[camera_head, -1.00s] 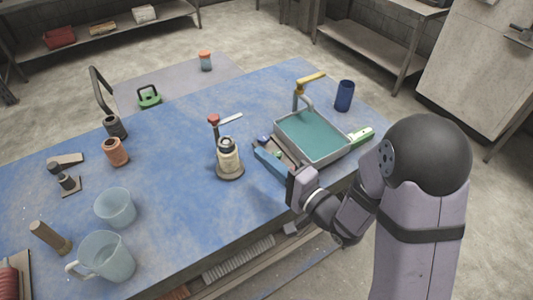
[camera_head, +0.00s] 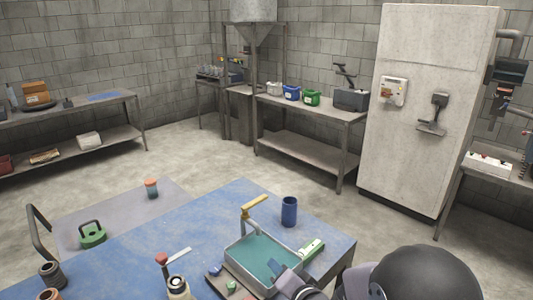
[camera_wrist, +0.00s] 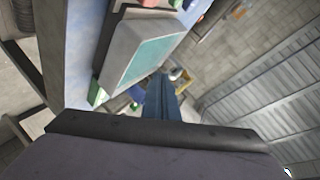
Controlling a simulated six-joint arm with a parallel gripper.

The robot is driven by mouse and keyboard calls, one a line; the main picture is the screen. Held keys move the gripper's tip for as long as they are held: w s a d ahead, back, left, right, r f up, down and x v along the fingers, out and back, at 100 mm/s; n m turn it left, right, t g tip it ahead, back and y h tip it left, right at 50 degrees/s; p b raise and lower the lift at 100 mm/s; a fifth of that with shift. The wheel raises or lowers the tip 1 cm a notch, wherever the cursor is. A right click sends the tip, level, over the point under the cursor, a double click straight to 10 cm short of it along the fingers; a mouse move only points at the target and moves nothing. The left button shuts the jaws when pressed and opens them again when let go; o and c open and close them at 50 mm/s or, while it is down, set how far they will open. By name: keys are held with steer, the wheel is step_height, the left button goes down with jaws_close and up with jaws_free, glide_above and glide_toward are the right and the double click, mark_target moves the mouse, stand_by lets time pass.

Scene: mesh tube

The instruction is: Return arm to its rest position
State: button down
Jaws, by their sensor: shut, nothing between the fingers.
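My dark rounded arm joint fills the lower right of the head view.
A yellow-handled tap-like piece (camera_head: 254,206) stands behind the tray and a blue cup (camera_head: 289,212) to its right. A green-and-white item (camera_head: 312,249) lies by the tray. A bottle (camera_head: 178,288) and red-topped tool (camera_head: 162,260) stand left. The blue table (camera_head: 120,262) has bare room at left.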

steer(key=s+d+f+n+g+h, duration=0.1)
steer(key=s+d+f+g+h, duration=0.15)
steer(key=d, duration=0.25)
steer(key=s+d+f+g+h, duration=0.1)
steer(key=s+d+g+h, duration=0.15)
steer(key=d, duration=0.35)
steer(key=s+f+n+g+b, duration=0.1)
steer(key=s+f+n+g, duration=0.1)
steer(key=s, duration=0.7)
steer(key=s+d+f+n+g+b, duration=0.1)
steer(key=s+f+n+g+b, duration=0.1)
steer(key=s, duration=0.8)
steer(key=f+n+g, duration=0.1)
steer(key=f+g, duration=0.1)
steer(key=g, duration=0.1)
steer(key=shift+d+n+g, duration=0.25)
steer(key=shift+n+g, duration=0.05)
steer(key=shift+g, duration=0.1)
